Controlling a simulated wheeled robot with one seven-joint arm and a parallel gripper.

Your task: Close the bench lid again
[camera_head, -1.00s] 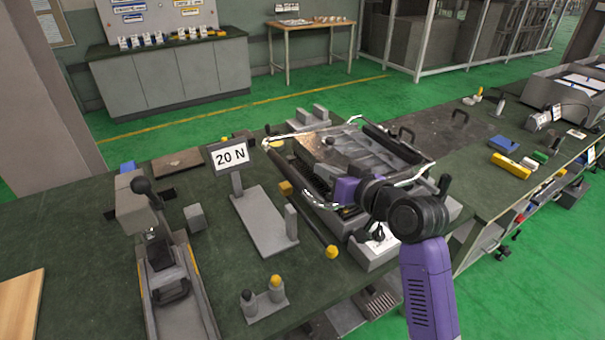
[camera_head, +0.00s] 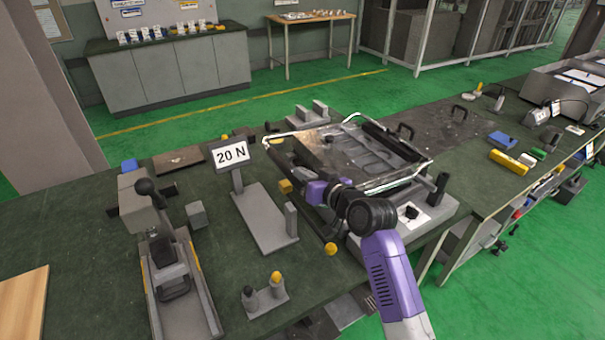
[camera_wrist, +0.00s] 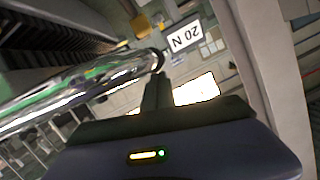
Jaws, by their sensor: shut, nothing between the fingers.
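The bench lid (camera_head: 362,150) is a grey panel with a chrome bar frame on the workbench, in the middle of the head view. It looks slightly tilted; I cannot tell how far it stands open. My gripper (camera_wrist: 157,90) is shut and empty in the wrist view. A shiny chrome bar (camera_wrist: 85,82) runs close past its fingertips, with dark ribs (camera_wrist: 50,40) beyond; I cannot tell whether they touch. In the head view my purple wrist is at the lid's near left side, and the fingertips are not clear there.
A "20 N" sign (camera_head: 230,153) stands left of the lid, also visible in the wrist view (camera_wrist: 186,36). A lever fixture (camera_head: 165,245) and a post with a yellow knob (camera_head: 276,279) stand nearer. A yellow block (camera_head: 510,163) lies right.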

